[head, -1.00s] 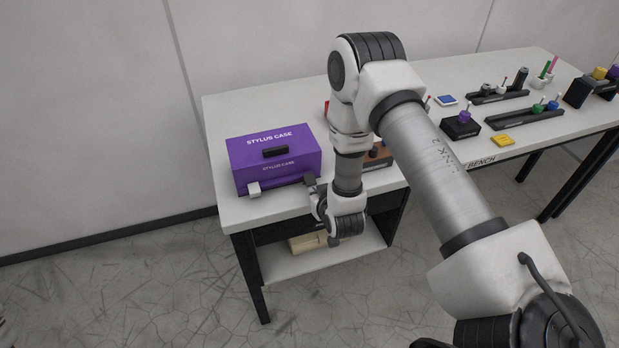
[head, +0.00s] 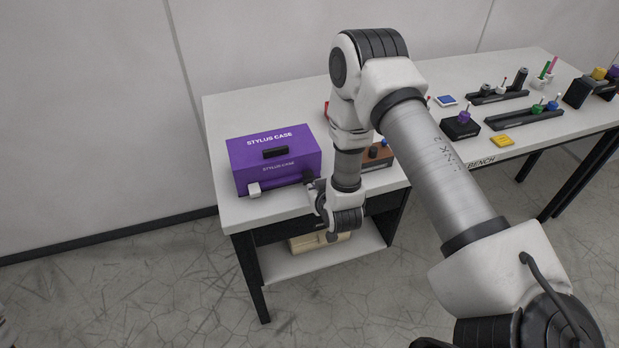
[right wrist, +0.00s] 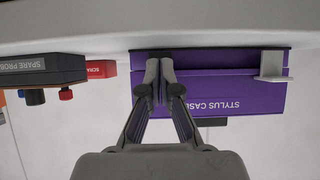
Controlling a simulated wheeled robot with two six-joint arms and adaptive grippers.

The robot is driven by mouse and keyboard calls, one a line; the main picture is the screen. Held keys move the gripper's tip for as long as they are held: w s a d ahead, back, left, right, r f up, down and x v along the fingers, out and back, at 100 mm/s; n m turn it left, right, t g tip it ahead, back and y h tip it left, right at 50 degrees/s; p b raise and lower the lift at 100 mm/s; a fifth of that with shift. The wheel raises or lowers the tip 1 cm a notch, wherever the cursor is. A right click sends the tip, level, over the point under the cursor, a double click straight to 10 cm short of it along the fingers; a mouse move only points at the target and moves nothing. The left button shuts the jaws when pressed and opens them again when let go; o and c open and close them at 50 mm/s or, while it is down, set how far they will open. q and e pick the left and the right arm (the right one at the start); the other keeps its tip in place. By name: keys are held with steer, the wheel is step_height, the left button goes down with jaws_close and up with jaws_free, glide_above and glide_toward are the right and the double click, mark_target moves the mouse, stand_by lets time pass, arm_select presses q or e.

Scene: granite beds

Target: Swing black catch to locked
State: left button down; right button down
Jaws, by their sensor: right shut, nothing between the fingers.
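The purple stylus case (head: 275,160) stands on the bench's near left corner, lid down, with a black handle (head: 275,152) on top. A white catch (head: 254,189) is at its front left; it also shows in the right wrist view (right wrist: 272,66). The black catch (head: 308,176) is at its front right, partly covered by my right gripper (head: 316,187). In the right wrist view my right gripper (right wrist: 160,64) is shut and empty, its fingertips close to the black catch (right wrist: 177,90). Whether they touch is unclear. My left gripper is out of view.
A brown block with knobs (head: 375,156) stands right of my right wrist; a red box (right wrist: 101,69) is near it. Black racks (head: 525,118) and a yellow block (head: 502,140) lie farther right. The bench's front edge runs under my right gripper.

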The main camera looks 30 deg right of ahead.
steer(key=s, duration=0.2)
steer(key=s+a, duration=0.1)
steer(key=shift+s, duration=0.4)
step_height(320, 180, up, 5)
steer(key=p, duration=0.4)
stand_by(0.3)
steer(key=v, duration=0.7)
steer(key=shift+s, duration=0.25)
